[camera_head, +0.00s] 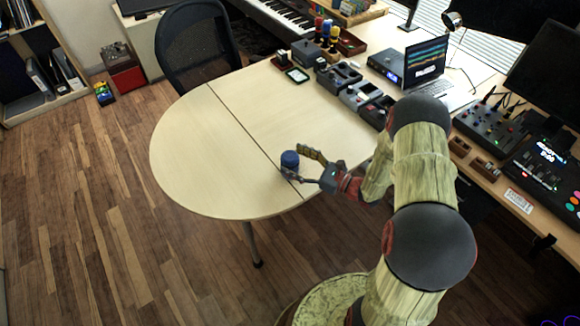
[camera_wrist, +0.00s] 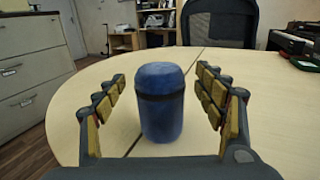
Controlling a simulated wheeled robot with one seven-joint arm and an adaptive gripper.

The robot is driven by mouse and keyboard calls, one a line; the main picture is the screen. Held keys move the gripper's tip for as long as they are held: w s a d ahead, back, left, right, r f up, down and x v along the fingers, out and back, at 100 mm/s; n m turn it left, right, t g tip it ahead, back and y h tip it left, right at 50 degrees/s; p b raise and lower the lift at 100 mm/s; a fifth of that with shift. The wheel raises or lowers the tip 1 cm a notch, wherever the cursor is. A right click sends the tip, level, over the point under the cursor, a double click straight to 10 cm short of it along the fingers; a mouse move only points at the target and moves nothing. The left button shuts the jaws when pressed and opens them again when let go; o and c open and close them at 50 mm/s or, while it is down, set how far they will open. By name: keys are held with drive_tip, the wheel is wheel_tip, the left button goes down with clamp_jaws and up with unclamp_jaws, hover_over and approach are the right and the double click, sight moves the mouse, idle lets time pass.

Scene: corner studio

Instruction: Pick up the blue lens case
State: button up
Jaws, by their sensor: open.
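The blue lens case (camera_head: 290,160) is a small upright cylinder with a rounded top, standing near the front edge of the pale rounded table (camera_head: 195,155). In the wrist view the lens case (camera_wrist: 160,100) shows a dark band around its upper part. My gripper (camera_head: 304,168) is at the case, low over the table. In the wrist view my gripper (camera_wrist: 160,95) is open, with one finger on each side of the case. A gap shows between the case and each finger. The case's far side is hidden.
Several grey devices (camera_head: 360,95) line the table's back right, with a laptop (camera_head: 430,65) and mixer (camera_head: 490,125) beyond. A black mesh chair (camera_head: 195,45) stands behind the table. The table's left part is clear. Filing drawers (camera_wrist: 30,75) show at left in the wrist view.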

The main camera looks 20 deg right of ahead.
drive_tip(key=shift+x, duration=1.1)
drive_tip(key=c, duration=0.3)
drive_tip(key=c, duration=1.1)
drive_tip(key=shift+r, duration=0.1)
drive_tip(key=shift+c, duration=0.7)
